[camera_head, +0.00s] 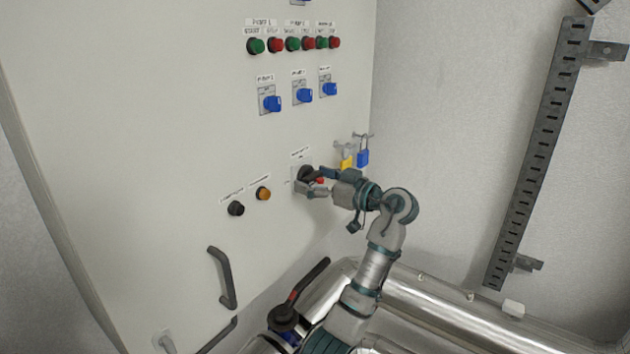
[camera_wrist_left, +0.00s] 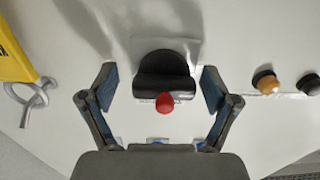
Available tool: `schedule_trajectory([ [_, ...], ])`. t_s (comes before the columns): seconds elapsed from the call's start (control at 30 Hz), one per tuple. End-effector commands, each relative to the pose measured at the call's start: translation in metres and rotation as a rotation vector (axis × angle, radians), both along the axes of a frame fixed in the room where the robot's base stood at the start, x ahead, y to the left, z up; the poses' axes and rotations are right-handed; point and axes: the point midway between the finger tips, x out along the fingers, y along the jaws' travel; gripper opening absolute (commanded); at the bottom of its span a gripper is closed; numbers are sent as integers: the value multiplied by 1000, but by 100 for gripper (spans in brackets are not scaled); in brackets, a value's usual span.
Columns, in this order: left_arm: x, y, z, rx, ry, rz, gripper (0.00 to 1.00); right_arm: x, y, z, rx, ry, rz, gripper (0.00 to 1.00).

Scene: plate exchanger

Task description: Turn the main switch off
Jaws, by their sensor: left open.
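The main switch (camera_head: 306,174) is a black rotary knob on a light plate, low on the right side of the cabinet door. In the left wrist view the black knob (camera_wrist_left: 163,72) shows with a red part (camera_wrist_left: 165,102) at its near end. My left gripper (camera_head: 319,181) is at the switch. In the wrist view its fingers (camera_wrist_left: 157,88) are open, one on each side of the knob, with visible gaps on both sides. Contact cannot be seen. My right gripper is in neither view.
A yellow padlock (camera_head: 347,163) and a blue padlock (camera_head: 363,158) hang right of the switch. An orange button (camera_head: 263,193) and a black knob (camera_head: 236,208) sit to its left. Blue switches (camera_head: 303,94) are above. A door handle (camera_head: 224,277) and shiny pipes (camera_head: 450,309) are below.

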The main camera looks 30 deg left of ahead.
Motion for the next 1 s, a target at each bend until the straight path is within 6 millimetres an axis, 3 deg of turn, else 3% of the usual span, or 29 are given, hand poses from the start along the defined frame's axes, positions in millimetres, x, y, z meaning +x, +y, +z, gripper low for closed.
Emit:
schedule_trajectory([
  [0.23, -1, -15, 1, 2, -1, -2, 88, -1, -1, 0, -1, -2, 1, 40],
  [0.5, -3, -75, 0, 1, 2, -4, 88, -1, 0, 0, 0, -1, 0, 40],
  [0.7, -5, -108, -1, -1, 3, -2, 88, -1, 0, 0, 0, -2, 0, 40],
  [1.0, -6, -118, -2, -2, 2, 1, 88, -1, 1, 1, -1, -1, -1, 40],
])
